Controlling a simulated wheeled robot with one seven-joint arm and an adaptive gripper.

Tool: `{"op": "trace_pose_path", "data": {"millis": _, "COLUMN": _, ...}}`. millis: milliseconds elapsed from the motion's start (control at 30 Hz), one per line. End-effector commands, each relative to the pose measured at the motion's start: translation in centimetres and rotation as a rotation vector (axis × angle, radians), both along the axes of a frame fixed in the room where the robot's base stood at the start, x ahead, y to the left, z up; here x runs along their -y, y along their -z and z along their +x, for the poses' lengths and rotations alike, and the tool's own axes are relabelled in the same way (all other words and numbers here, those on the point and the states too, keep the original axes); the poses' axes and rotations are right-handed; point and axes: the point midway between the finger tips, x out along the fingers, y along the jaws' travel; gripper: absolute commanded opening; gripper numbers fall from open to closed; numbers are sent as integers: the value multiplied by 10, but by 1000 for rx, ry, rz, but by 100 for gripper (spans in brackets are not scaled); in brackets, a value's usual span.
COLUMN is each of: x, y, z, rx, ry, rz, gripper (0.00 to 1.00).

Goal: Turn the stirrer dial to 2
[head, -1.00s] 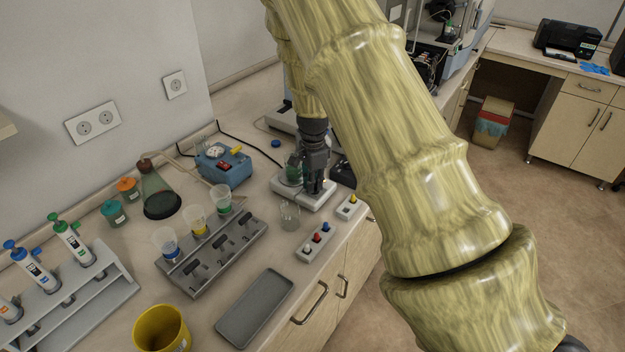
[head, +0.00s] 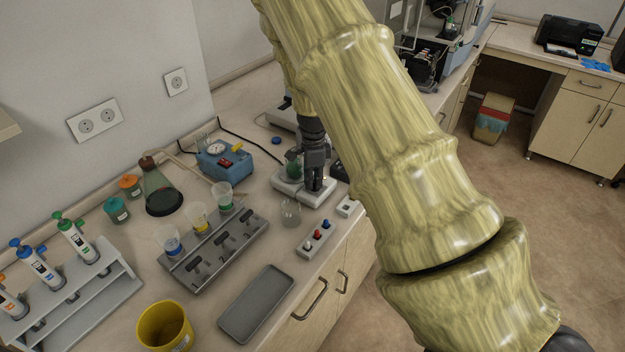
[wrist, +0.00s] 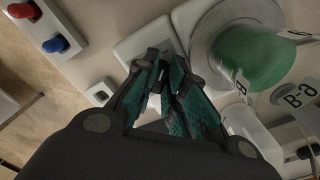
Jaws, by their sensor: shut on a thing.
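The stirrer (head: 318,196) is a low white unit on the bench near its front edge. A flask with green liquid (head: 293,168) stands on its plate. In the wrist view the green liquid (wrist: 250,55) shows at the upper right, beside the white stirrer body (wrist: 148,38). My gripper (head: 315,186) is down at the front of the stirrer. In the wrist view its dark, green-padded fingers (wrist: 167,72) are close together over the stirrer body, shut on the dial. The fingers hide the dial, so its setting cannot be read.
An empty glass beaker (head: 290,213) stands close left of the stirrer. A strip with coloured knobs (head: 316,240) lies in front. A blue device (head: 224,162), a cup rack (head: 215,255) and a grey tray (head: 256,303) are farther left. My arm hides the bench to the right.

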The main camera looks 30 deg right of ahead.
Motion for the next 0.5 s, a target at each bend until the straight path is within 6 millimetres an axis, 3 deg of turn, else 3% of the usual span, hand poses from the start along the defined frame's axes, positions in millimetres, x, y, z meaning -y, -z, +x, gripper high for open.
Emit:
{"op": "trace_pose_path", "data": {"millis": 33, "x": 1, "y": 1, "z": -2, "rx": -4, "ry": 1, "rz": -1, "gripper": 14}}
{"op": "trace_pose_path", "data": {"millis": 133, "x": 1, "y": 1, "z": -2, "rx": -3, "ry": 0, "rz": 0, "gripper": 32}}
{"op": "trace_pose_path", "data": {"millis": 167, "x": 0, "y": 1, "z": -2, "rx": -3, "ry": 0, "rz": 0, "gripper": 34}}
{"op": "trace_pose_path", "data": {"millis": 500, "x": -1, "y": -2, "z": 0, "rx": 0, "ry": -3, "rz": 0, "gripper": 34}}
